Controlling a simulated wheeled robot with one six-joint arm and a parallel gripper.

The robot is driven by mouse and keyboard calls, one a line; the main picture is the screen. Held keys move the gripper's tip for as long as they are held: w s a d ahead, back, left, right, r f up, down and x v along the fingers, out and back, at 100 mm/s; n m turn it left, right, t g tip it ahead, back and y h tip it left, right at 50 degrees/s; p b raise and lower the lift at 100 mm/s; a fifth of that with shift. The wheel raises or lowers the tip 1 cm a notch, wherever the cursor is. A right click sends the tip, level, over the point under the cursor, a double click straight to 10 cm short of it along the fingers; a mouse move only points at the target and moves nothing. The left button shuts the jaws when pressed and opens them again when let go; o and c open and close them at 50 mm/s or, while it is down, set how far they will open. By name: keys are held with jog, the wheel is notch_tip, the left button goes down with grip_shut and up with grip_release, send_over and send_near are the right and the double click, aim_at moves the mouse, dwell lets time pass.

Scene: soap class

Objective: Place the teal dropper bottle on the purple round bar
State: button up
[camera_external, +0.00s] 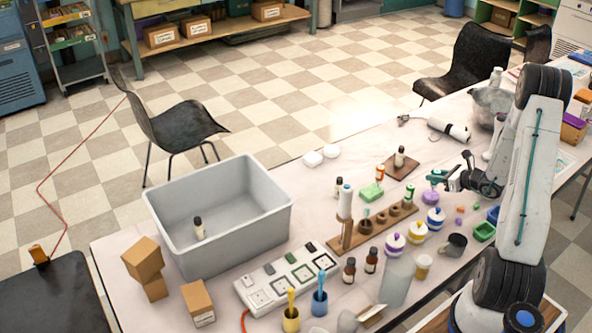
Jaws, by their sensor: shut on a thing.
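My gripper (447,179) is at the right of the table, at the end of my arm. It is shut on the teal dropper bottle (435,177), which shows as a small teal shape at the jaws. The purple round bar (430,196) lies just below the bottle in the picture. I cannot tell whether the bottle touches the bar or is held above it. The jaws hide part of the bottle, and its tilt is too small to tell.
A jar with a blue band (435,219) stands just in front of the purple bar. A wooden rack (370,226) and a green bar (371,193) are to the left. A dark mug (455,245) stands nearer. A large grey bin (262,196) is far left.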

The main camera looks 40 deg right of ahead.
jog(key=shift+f, duration=0.55)
jog(key=shift+f, duration=0.15)
jog(key=o, duration=1)
